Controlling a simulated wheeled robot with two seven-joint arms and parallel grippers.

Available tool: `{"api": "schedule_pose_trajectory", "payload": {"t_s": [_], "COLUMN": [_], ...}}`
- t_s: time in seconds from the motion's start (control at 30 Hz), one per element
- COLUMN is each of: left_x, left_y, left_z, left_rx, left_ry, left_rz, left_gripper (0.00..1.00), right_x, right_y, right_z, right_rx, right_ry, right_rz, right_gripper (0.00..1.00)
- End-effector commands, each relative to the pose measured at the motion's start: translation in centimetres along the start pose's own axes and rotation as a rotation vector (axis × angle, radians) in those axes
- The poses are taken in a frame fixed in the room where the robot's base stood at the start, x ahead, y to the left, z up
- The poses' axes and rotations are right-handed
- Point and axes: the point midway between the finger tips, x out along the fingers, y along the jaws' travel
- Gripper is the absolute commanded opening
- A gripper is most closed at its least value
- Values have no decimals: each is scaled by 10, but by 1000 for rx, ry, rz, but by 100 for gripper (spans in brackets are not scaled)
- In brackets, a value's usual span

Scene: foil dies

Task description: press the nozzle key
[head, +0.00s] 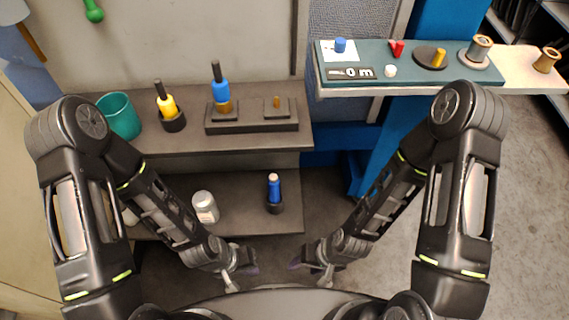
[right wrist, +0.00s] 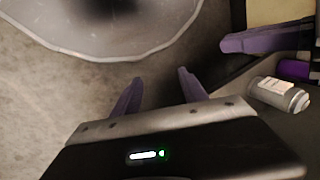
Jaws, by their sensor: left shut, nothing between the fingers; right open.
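No part in view is clearly marked as the nozzle key, so I cannot tell which it is. A black plate (head: 252,121) on the upper shelf carries a blue black-handled tool (head: 220,90) on a left block and a small brass peg (head: 277,102) on a right block. My left gripper (head: 250,269) is shut and empty, low in front of the shelves. My right gripper (head: 296,266) is open and empty, just to its right. Its two purple fingers stand apart in the right wrist view (right wrist: 157,88). Both are well away from the plate.
The upper shelf also holds a teal cup (head: 121,117) and a yellow tool (head: 167,104) in a black holder. Below stand a white jar (head: 205,207) and a blue bottle (head: 274,188). A teal board (head: 420,75) with small parts and spools lies at the upper right.

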Motion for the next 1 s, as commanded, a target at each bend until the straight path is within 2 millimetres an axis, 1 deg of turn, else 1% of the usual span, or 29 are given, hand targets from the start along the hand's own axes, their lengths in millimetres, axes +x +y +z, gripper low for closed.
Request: {"api": "schedule_pose_trajectory", "payload": {"t_s": [0.37,0.4,1.0], "left_x": [0,0,0], "left_y": [0,0,0], "left_z": [0,0,0], "left_rx": [-1,-1,0], "left_ry": [0,0,0], "left_rz": [0,0,0], "left_gripper": [0,0,0], "right_x": [0,0,0], "right_y": [0,0,0], "right_z": [0,0,0], "right_rx": [-1,-1,0], "right_ry": [-1,-1,0], "right_rz": [0,0,0], "right_gripper": [51,49,0]}}
